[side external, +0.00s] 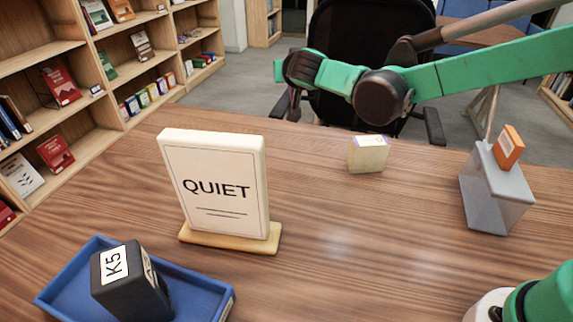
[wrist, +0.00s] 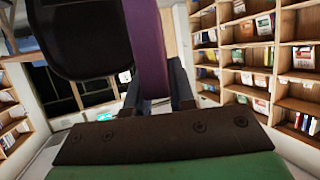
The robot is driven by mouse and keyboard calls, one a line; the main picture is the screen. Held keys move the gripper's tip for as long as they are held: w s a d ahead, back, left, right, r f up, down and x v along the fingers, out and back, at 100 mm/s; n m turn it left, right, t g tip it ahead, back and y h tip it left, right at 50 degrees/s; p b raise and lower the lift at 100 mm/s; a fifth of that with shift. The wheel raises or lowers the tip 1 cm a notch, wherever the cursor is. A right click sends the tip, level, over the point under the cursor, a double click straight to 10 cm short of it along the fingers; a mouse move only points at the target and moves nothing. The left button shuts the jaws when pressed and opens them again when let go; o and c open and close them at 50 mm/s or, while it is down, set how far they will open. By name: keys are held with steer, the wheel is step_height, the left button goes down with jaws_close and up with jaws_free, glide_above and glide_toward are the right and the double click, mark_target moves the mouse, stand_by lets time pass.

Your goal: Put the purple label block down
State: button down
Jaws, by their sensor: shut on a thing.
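In the wrist view a purple block (wrist: 148,40) stands between the two dark fingers of my gripper (wrist: 157,82), which is shut on it. In the side view my gripper (side external: 294,104) hangs above the far edge of the table, in front of the black chair. I cannot make out the held block there, nor read any label on it.
A cream block (side external: 368,157) with a purplish top stands on the wooden table (side external: 350,250). A QUIET sign (side external: 215,185) stands left of it. A blue tray (side external: 80,264) holds a black K5 block (side external: 130,282). A grey stand (side external: 492,195) carries an orange block (side external: 508,147).

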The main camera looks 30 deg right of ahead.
step_height(320, 180, down, 15)
steer(key=shift+f, duration=0.15)
steer(key=shift+f, duration=0.1)
stand_by(0.3)
steer(key=c, duration=0.7)
jaws_free()
steer(key=shift+c, duration=0.2)
steer(key=v, duration=1.2)
steer(key=s+d+r+n+g+y, duration=0.2)
steer(key=s+d+r, duration=0.1)
steer(key=s+d, duration=0.2)
steer(key=s+d+r+n+g+y, duration=0.2)
steer(key=s+d+r+g+y, duration=0.1)
steer(key=s+d, duration=0.2)
steer(key=shift+s+d+r+n, duration=0.3)
steer(key=shift+s+d+r, duration=0.1)
steer(key=shift+s, duration=1)
